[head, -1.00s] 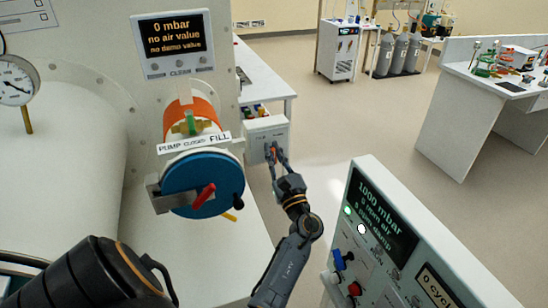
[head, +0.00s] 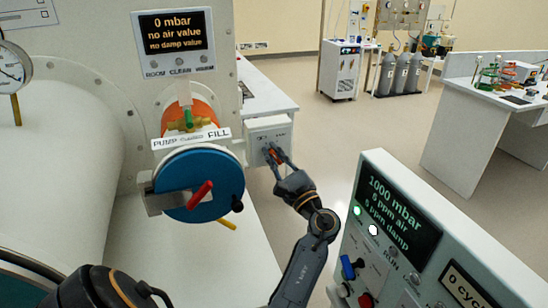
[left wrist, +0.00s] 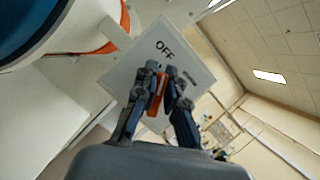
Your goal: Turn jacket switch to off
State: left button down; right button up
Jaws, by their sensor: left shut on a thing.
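The jacket switch is on a small white box (head: 262,135) fixed beside the big white chamber, low on its right side. Its orange handle (left wrist: 157,92) shows in the left wrist view on a light grey plate (left wrist: 140,65). The word OFF is printed on the plate just above the handle. A second small mark to the right is too small to read. My left gripper (head: 271,154) is at the box, and its two dark fingers (left wrist: 163,85) are shut around the orange handle. The fingers hide part of the handle, so its exact setting is hard to tell.
A blue round door (head: 190,180) with a red handle stands left of my gripper. A white console (head: 400,255) with a lit display and several knobs is at the lower right, near my forearm. A white bench (head: 268,104) runs behind the box. Open floor lies to the right.

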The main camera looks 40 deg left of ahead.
pick_arm(q)
jog(key=c, duration=1.4)
grip_release()
jog(key=shift+a, duration=0.1)
notch_tip(320, 180, up, 10)
jog(key=shift+c, duration=0.2)
